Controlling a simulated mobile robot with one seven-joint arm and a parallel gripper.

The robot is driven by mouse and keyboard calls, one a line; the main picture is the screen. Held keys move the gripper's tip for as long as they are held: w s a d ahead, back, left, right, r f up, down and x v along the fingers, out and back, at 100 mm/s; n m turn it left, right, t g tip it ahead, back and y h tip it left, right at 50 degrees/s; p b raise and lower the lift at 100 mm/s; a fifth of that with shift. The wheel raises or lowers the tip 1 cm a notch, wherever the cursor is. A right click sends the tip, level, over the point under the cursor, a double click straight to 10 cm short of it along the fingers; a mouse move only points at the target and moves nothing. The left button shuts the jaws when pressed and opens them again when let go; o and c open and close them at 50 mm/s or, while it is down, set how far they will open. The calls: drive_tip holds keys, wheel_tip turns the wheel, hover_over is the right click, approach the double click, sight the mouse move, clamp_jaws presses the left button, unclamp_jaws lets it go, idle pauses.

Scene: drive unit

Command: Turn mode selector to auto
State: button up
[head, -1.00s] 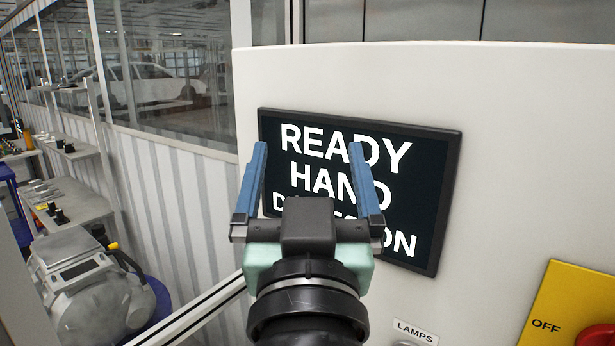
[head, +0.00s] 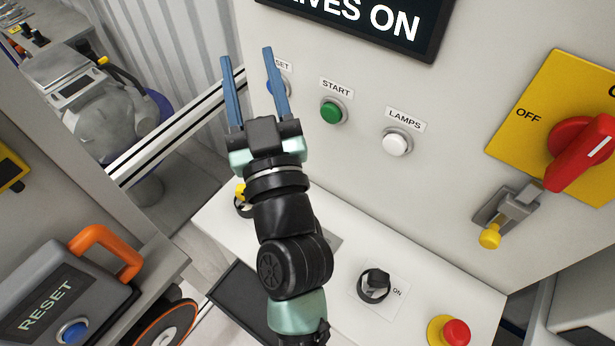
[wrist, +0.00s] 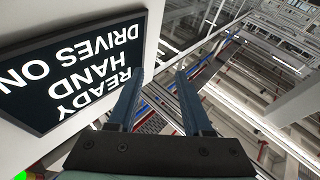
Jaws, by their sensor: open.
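My gripper (head: 246,54) is open and empty, raised in front of the white cabinet at its left side, fingers pointing up; its blue fingers also show in the wrist view (wrist: 160,74). The display (wrist: 72,75) reads READY HAND DRIVES ON; only its lower part (head: 385,22) shows in the head view. A black rotary knob (head: 375,284) marked ON sits on the console ledge, well below my gripper. A black ring with a yellow part (head: 240,194) is partly hidden behind my arm. No AUTO label is readable, so I cannot tell which is the mode selector.
The panel carries a green START button (head: 332,111), a white LAMPS button (head: 396,143), a red main switch (head: 580,150) and a latch with a yellow knob (head: 490,236). A red stop button (head: 455,332) stands on the ledge. A RESET box (head: 75,290) is lower left.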

drive_tip(key=s+d+f+m+g+h+p, duration=0.1)
drive_tip(key=s+f, duration=0.4)
drive_tip(key=f, duration=0.7)
drive_tip(key=s+d+f+m+g+h+p, duration=0.1)
drive_tip(key=s+d+f+g+h, duration=0.2)
drive_tip(key=f, duration=0.9)
drive_tip(key=s+d+f+m+g+h, duration=0.1)
drive_tip(key=s+d+f+m+g, duration=0.1)
drive_tip(key=s+f, duration=0.7)
drive_tip(key=shift+d+f+g+h+p, duration=0.2)
drive_tip(key=shift+f+g, duration=0.15)
drive_tip(key=shift+f, duration=0.45)
drive_tip(key=shift+d+f+g+h+p, duration=0.2)
drive_tip(key=shift+f+g, duration=0.15)
drive_tip(key=shift+f, duration=0.6)
drive_tip(key=b+x, duration=0.1)
drive_tip(key=x, duration=1.1)
drive_tip(key=shift+w+f, duration=0.15)
drive_tip(key=shift+w, duration=0.25)
clamp_jaws()
